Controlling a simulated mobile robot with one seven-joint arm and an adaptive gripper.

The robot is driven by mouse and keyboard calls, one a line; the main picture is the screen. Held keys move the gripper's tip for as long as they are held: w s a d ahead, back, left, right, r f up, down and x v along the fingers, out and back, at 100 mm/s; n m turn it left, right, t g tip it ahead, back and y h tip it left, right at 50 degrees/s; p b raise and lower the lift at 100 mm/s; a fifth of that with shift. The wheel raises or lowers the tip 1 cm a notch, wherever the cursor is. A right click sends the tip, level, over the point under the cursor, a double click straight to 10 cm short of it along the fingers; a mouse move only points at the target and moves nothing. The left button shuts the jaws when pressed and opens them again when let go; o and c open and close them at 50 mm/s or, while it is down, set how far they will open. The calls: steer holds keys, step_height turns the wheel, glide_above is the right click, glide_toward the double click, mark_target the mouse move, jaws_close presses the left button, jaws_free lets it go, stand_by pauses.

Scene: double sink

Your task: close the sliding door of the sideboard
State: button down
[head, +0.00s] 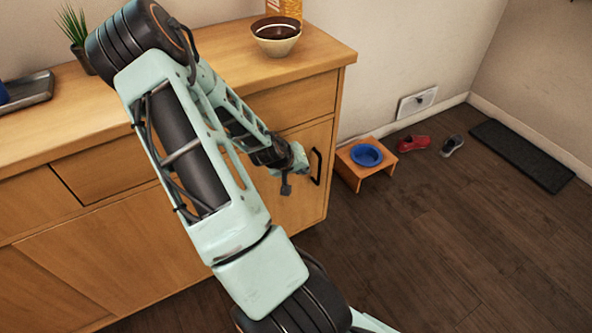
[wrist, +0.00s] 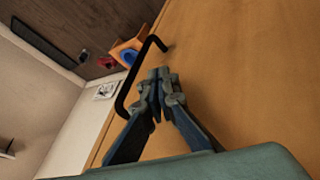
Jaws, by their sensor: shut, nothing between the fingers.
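The wooden sideboard (head: 325,75) stands against the wall, with drawers above and door panels below. A door panel (head: 302,205) at its right end carries a black bar handle (head: 316,167). My arm crosses in front of the sideboard and hides much of its front, so I cannot tell how far any door stands open. In the wrist view my gripper (wrist: 163,73) is shut and empty, its tips close beside the black handle (wrist: 128,88), over the plain wooden front (wrist: 245,75). I cannot tell whether the tips touch the handle or the wood.
A bowl (head: 276,37), a potted plant (head: 76,35) and a dark tray (head: 28,90) stand on the sideboard top. A small wooden stand with a blue bowl (head: 366,155), shoes (head: 413,143) and a dark mat (head: 522,155) are on the floor to the right. The front right floor is clear.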

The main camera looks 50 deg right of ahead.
steer(key=p+v, duration=0.4)
steer(key=v, duration=0.6)
steer(key=shift+w+a, duration=0.2)
steer(key=shift+a, duration=0.1)
